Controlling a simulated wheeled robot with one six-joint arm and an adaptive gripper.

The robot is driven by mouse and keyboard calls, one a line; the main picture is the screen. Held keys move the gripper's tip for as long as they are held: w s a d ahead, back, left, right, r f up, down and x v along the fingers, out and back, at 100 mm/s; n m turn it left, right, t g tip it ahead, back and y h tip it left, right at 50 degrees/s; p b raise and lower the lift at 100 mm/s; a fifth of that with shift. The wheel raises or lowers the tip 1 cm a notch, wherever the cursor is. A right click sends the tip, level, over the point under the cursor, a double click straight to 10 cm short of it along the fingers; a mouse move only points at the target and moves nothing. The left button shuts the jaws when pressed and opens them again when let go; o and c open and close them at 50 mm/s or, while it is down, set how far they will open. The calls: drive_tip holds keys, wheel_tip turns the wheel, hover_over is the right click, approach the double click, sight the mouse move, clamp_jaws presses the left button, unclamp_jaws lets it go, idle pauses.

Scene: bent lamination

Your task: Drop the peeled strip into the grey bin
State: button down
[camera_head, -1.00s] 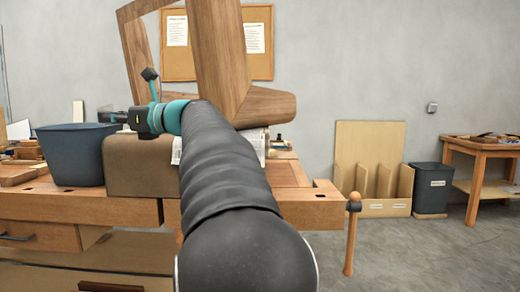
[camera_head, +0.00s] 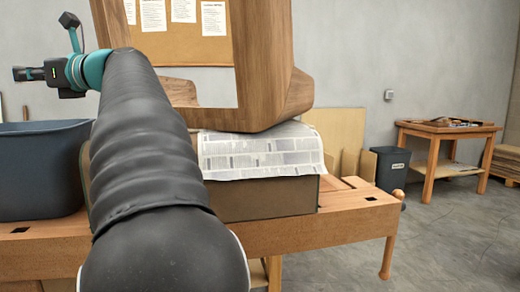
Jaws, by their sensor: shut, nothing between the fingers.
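A dark blue-grey bin (camera_head: 40,172) stands on the workbench at the left, partly cut off by the picture edge and partly behind my arm. My gripper (camera_head: 18,73) is at the upper left, small and dark, pointing left. In the picture it is above the bin's rim; whether it is directly over the opening I cannot tell. It looks shut, with nothing in it. I see no peeled strip; the inside of the bin is hidden. A second dark grey bin (camera_head: 391,171) with a white label stands on the floor by the wall.
A large bent wooden frame (camera_head: 262,60) stands on a brown block (camera_head: 265,200) covered with newspaper (camera_head: 262,150), close to my arm. The workbench (camera_head: 330,222) runs across the front. A side table (camera_head: 432,150) stands at the right. The floor at the right is clear.

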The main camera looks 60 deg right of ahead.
wheel_tip(320, 180, down, 5)
drive_tip(key=b, duration=0.5)
drive_tip(key=shift+a+f, duration=0.15)
drive_tip(key=c, duration=1.2)
unclamp_jaws()
drive_tip(key=shift+c, duration=0.2)
drive_tip(key=v, duration=1.2)
